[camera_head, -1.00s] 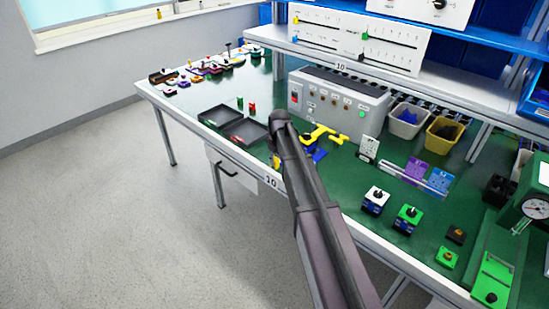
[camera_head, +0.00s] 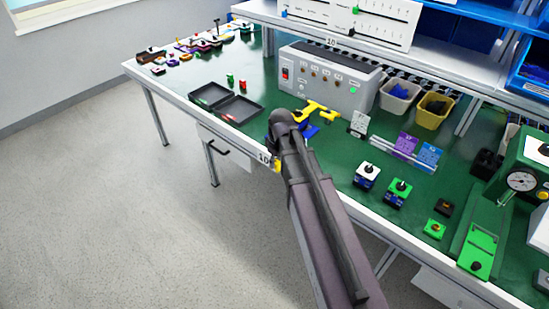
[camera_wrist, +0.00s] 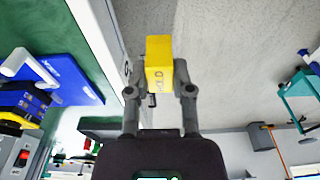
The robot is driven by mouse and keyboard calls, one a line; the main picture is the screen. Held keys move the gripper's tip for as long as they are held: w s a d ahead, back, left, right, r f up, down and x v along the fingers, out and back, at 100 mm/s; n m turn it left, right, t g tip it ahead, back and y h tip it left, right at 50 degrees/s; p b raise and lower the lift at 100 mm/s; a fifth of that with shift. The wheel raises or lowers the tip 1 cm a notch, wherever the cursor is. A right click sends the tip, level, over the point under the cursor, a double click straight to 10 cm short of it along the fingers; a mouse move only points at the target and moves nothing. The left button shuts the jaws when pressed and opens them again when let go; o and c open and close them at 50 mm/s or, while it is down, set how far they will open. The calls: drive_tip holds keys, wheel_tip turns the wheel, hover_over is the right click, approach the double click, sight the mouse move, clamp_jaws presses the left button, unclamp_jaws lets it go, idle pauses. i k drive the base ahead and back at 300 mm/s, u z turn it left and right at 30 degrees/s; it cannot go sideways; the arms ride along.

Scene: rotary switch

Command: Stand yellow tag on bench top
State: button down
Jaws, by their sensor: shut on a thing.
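A yellow tag (camera_wrist: 159,58) with dark lettering is between the two fingers of my gripper (camera_wrist: 159,92) in the wrist view. My gripper is shut on it, and the grey floor shows behind it. In the head view a small yellow part of the tag (camera_head: 277,166) shows past my arm at the bench's front edge; my arm hides the gripper there. The green bench top (camera_head: 325,185) runs behind and to the right of my arm. The tag appears off the bench top, in front of its edge.
A yellow fixture on a blue base (camera_head: 318,110) stands just behind my arm. Black trays (camera_head: 240,109) lie to the left and a grey control box (camera_head: 325,80) stands behind. Rotary switches (camera_head: 367,175) and a green press (camera_head: 500,205) stand to the right.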

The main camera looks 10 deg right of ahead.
sight(256, 94)
drive_tip(key=u, duration=0.35)
drive_tip(key=i, duration=1.65)
drive_tip(key=z, duration=0.65)
